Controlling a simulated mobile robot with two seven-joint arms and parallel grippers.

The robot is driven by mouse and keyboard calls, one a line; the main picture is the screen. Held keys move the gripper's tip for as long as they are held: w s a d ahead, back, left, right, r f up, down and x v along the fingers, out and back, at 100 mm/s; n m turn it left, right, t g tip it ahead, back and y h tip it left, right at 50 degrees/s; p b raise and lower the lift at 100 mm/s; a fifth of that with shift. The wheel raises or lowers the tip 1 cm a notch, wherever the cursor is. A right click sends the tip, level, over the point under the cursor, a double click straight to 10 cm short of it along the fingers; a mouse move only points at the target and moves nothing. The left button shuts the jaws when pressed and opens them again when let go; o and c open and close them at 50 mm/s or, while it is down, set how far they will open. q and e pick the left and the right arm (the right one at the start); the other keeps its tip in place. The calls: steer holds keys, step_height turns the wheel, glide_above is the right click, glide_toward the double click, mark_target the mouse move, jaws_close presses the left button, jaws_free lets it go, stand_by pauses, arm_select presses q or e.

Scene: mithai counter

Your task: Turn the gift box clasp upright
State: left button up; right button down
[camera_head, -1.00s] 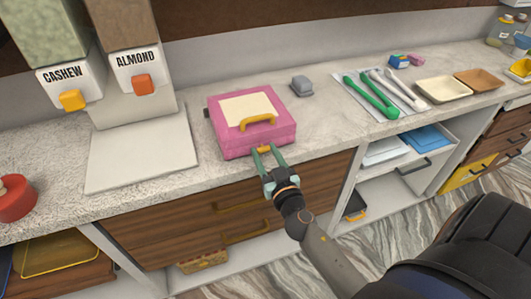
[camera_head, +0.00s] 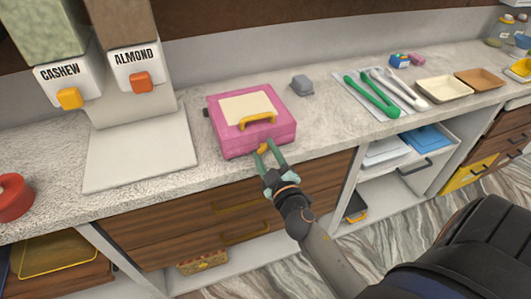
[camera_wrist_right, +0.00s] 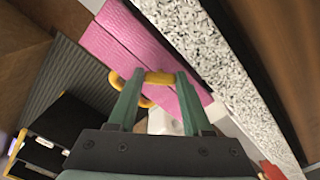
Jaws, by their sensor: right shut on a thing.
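The pink gift box (camera_head: 230,137) sits on the counter near its front edge, with a cream panel and a yellow handle (camera_head: 257,122) on its lid. It also shows in the right wrist view (camera_wrist_right: 120,45). The small yellow-orange clasp (camera_head: 263,147) is on its front face. My right gripper (camera_head: 270,154) is at the box front, its green fingers shut on the clasp. In the right wrist view the yellow clasp (camera_wrist_right: 160,77) lies between the fingertips. Its exact angle is hard to tell. My left gripper is out of view.
A grey block (camera_head: 301,85) stands behind the box to the right. Green and white tongs (camera_head: 372,97) lie further right, near trays (camera_head: 437,91). Cashew and almond dispensers stand left, above a pale board (camera_head: 140,155). Drawers with yellow handles (camera_head: 246,233) are below the counter edge.

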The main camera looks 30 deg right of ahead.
steer(key=n, duration=0.5)
steer(key=shift+r+n, duration=0.1)
steer(key=shift+n, duration=2.4)
steer(key=shift+c, duration=1.6)
jaws_free()
steer(key=shift+f, duration=0.2)
